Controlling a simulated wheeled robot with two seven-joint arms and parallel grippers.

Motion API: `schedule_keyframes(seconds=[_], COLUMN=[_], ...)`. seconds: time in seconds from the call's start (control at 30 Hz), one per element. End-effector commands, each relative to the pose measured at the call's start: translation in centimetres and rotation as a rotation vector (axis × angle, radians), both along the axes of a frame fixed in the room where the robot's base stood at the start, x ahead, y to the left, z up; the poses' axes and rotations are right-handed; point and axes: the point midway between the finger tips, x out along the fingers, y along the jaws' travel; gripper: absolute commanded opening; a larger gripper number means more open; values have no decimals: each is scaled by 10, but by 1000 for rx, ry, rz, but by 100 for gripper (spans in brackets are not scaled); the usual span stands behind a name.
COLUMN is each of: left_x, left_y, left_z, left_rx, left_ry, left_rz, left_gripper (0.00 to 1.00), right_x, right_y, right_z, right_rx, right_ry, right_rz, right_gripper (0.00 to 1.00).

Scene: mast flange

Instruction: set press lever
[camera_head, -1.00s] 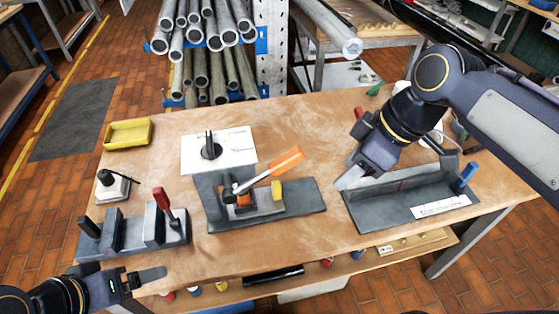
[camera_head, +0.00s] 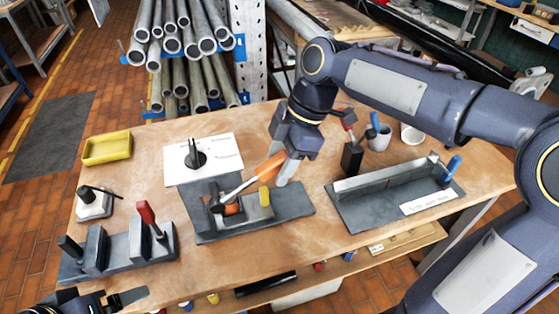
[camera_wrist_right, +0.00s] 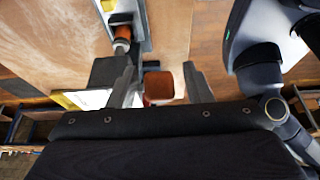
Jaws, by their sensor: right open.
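The press lever (camera_head: 266,168) has an orange handle and a metal shank. It rises to the right from its pivot on the dark grey press fixture (camera_head: 290,204) in the middle of the bench. A yellow block (camera_head: 265,196) stands on the fixture. My right gripper (camera_head: 281,170) is open, pointing down at the upper end of the orange handle. In the right wrist view, a red-brown end face (camera_wrist_right: 158,86) shows between the two open fingers (camera_wrist_right: 158,90); contact cannot be told. My left gripper (camera_head: 124,298) is at the lower left, partly cut off, away from the lever.
A grey block fixture with a red-handled lever (camera_head: 148,216) stands at the left. A white plate (camera_head: 225,150) with a black post is behind the press. A yellow tray (camera_head: 108,148) lies at the back left. A long angle fixture (camera_head: 365,210) is at the right.

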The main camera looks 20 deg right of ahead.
Motion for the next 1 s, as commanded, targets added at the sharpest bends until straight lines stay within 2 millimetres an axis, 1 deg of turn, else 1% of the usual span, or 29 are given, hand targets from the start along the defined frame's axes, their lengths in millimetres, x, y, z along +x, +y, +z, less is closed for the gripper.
schedule_keyframes(seconds=[0.27,0.6,0.87,1.0], left_x=[0,0,0,0], left_y=[0,0,0,0], left_z=[0,0,1,6], left_rx=[0,0,0,0], left_ry=[0,0,0,0], left_rz=[0,0,0,0], left_gripper=[87,87,87,87], right_x=[0,0,0,0], right_y=[1,1,-1,-10], right_z=[-2,-2,0,5], right_rx=[0,0,-3,-28], right_ry=[0,-1,-1,-3], right_rz=[-1,-1,-1,-2], right_gripper=[45,1,0,0])
